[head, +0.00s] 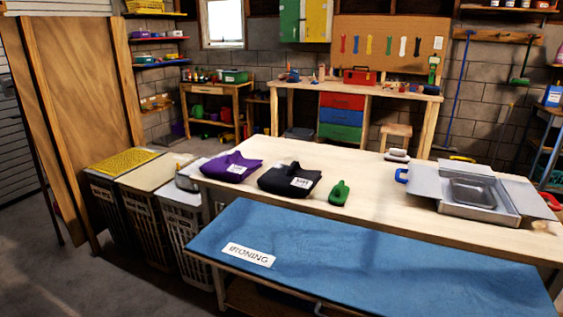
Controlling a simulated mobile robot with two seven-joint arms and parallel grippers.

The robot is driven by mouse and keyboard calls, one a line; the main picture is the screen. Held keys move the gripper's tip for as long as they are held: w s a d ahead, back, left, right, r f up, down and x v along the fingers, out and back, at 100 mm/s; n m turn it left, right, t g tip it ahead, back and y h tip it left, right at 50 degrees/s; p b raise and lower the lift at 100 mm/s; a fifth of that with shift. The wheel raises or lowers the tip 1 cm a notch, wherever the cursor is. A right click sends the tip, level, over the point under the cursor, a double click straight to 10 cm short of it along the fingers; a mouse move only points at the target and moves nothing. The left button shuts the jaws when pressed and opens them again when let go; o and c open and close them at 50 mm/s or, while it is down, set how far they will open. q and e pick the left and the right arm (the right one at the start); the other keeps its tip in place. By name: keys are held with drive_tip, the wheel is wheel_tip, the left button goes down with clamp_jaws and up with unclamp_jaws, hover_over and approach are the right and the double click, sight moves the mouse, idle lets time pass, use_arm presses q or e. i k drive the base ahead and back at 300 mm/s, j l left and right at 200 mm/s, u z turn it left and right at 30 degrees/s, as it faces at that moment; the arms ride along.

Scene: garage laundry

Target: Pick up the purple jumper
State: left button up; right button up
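The purple jumper (231,167) lies folded near the left end of the long wooden table (380,198). It has a white label on it. A black folded garment (289,181), also with a white label, lies just to its right, apart from it. Neither of my grippers shows in the head view.
A blue ironing surface (370,265) stands in front of the table. Several laundry hampers (181,238) stand at the left. A green object (340,193) and an open grey case (480,203) are farther right on the table. Bare floor (60,285) shows at lower left.

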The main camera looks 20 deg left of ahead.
sight(226, 164)
drive_tip(key=j+z, duration=0.35)
drive_tip(key=i+j+z, duration=0.1)
drive_tip(key=j+z, duration=0.2)
drive_tip(key=k+j+z, duration=0.1)
drive_tip(key=j+z, duration=0.25)
drive_tip(key=j, duration=0.45)
drive_tip(key=j+z, duration=0.1)
drive_tip(key=j, duration=0.3)
drive_tip(key=k+j+z, duration=0.15)
drive_tip(key=j, duration=0.25)
drive_tip(key=k+j, duration=0.1)
drive_tip(key=j, duration=0.4)
drive_tip(key=k+j, duration=0.1)
drive_tip(key=j, duration=0.45)
drive_tip(key=k+j, duration=0.1)
drive_tip(key=j, duration=0.4)
drive_tip(key=z, duration=0.05)
